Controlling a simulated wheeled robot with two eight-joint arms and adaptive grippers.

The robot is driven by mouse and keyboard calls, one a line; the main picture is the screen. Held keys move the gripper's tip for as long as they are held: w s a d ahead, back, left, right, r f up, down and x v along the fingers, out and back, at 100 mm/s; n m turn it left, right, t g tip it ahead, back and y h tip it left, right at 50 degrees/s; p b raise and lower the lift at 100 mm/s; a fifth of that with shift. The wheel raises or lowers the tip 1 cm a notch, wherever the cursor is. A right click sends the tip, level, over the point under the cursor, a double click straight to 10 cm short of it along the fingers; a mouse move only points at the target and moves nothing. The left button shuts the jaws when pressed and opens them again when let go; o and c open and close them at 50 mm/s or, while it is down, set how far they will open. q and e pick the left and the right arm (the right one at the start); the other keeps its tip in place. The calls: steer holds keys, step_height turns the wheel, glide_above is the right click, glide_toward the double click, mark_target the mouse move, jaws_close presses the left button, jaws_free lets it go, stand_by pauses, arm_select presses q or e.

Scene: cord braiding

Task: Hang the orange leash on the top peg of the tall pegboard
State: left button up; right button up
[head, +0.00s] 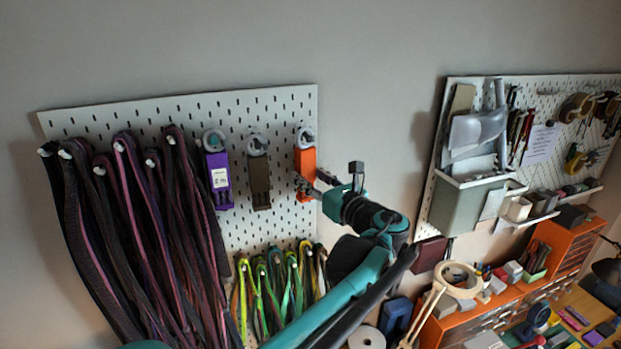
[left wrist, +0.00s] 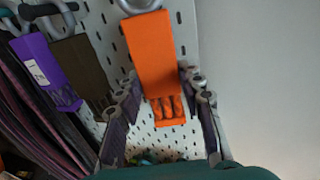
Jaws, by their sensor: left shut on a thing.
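The orange leash (head: 305,160) is a flat orange block with a grey ring at its upper end. It is upright at the upper right of the tall pegboard (head: 227,115), and its ring is level with the rings of the purple and brown leashes. I cannot tell whether its ring is around a peg. My left gripper (head: 308,184) comes from the lower right and is shut on the leash's lower part. In the left wrist view the gripper (left wrist: 163,84) has a finger on each side of the leash (left wrist: 155,52). My right gripper is not in view.
A purple leash (head: 218,174) and a brown leash (head: 258,182) hang just left. Dark straps (head: 125,220) fill the left side; green and yellow cords (head: 270,280) hang below. A second pegboard (head: 548,90) with tools and an orange drawer unit (head: 560,243) stand right.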

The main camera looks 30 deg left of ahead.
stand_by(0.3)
arm_select(q)
steer(key=o, duration=1.4)
steer(key=shift+c, duration=0.2)
